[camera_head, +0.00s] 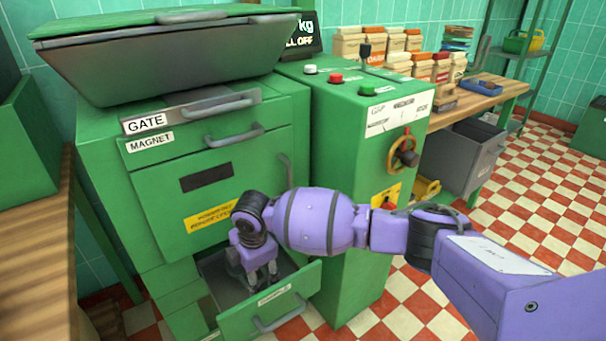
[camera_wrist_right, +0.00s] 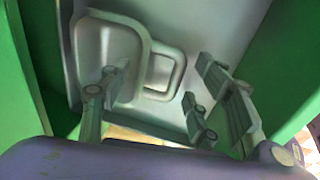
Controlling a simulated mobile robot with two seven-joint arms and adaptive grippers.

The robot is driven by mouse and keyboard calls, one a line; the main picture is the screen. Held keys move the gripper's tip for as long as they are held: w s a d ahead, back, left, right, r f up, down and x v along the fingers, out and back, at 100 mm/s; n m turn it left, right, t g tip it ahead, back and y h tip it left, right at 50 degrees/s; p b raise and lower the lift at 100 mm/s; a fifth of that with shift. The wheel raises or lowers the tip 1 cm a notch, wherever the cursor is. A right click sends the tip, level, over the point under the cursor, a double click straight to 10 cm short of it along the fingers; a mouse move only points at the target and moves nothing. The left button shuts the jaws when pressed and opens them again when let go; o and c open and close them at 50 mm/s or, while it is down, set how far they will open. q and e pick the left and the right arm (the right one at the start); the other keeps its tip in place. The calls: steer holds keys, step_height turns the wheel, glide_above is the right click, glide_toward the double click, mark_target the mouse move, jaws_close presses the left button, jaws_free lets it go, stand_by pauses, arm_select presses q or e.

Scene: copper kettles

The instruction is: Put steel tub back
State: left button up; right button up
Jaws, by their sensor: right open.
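A drawer (camera_head: 296,296) low in the green machine is pulled open, with a label and a bar handle on its front. Grey metal (camera_head: 222,283) shows inside it. I cannot tell there whether this is the steel tub or a lining. In the right wrist view, a grey metal piece with rounded loops, which looks like the steel tub (camera_wrist_right: 86,60), lies between green walls. My right gripper (camera_head: 262,274) points down into the drawer. In the wrist view its fingers (camera_wrist_right: 158,88) are apart, around or above the loops; contact is unclear. My left gripper is not in view.
The green machine (camera_head: 160,190) carries a large grey lidded hopper (camera_head: 180,65) and handles labelled GATE and MAGNET. A control cabinet (camera_head: 345,130) with buttons and a handwheel stands beside it. A wooden table (camera_head: 35,230) is at left. Checkered floor is free at right.

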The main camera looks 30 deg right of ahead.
steer(key=shift+w, duration=0.1)
steer(key=r, duration=0.2)
steer(key=r+p, duration=0.1)
steer(key=r, duration=0.1)
steer(key=s+r+p, duration=0.1)
steer(key=r, duration=0.2)
steer(key=shift+r, duration=0.2)
steer(key=shift+s+r, duration=0.1)
stand_by(0.4)
